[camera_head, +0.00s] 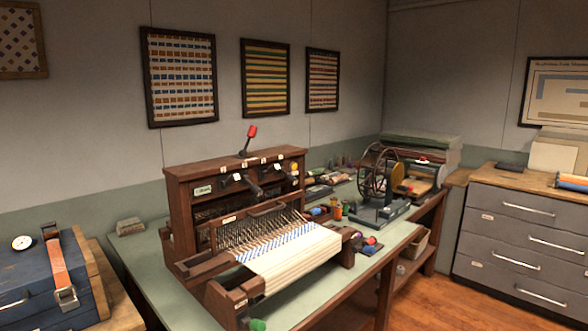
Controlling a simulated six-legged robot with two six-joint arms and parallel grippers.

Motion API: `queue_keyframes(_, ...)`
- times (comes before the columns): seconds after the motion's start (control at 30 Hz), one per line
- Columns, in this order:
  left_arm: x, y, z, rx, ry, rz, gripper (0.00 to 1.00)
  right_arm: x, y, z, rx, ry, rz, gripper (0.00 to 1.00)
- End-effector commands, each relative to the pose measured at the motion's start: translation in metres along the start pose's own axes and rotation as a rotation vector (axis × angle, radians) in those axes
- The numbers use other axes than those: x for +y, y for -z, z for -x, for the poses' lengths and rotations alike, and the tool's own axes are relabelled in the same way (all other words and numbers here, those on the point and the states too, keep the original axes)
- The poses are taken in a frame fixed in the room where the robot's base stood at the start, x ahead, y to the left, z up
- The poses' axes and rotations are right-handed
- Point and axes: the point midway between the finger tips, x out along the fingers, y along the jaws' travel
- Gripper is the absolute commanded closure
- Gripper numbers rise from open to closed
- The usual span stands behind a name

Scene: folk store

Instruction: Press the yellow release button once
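A wooden table loom (185,190) stands on the green-topped table (135,245). A small round yellow knob or button (295,167) shows at the right end of the loom's upper front panel; it is too small to tell whether it is pressed. A lever with a red tip (252,131) rises from the loom's top. Dark levers (253,190) stick out of the same panel, left of the yellow part. Neither of my grippers is in view.
A spinning wheel device (372,175) and several thread spools (336,212) stand right of the loom. A blue case (40,290) with an orange strap is at the left. Grey drawers (515,235) stand at the right, with open wooden floor (455,295) before them.

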Motion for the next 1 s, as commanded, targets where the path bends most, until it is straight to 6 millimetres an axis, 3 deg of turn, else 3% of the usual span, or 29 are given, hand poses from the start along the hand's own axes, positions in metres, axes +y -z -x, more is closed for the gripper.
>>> queue_keyframes(0.3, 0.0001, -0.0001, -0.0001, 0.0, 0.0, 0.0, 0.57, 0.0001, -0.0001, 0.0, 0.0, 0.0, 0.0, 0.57)
queue_keyframes(0.43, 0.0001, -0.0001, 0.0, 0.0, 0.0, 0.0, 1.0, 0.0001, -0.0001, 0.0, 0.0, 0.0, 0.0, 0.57)
queue_keyframes(1.0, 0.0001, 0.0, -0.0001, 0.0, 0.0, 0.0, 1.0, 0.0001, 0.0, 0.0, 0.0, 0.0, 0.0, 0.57)
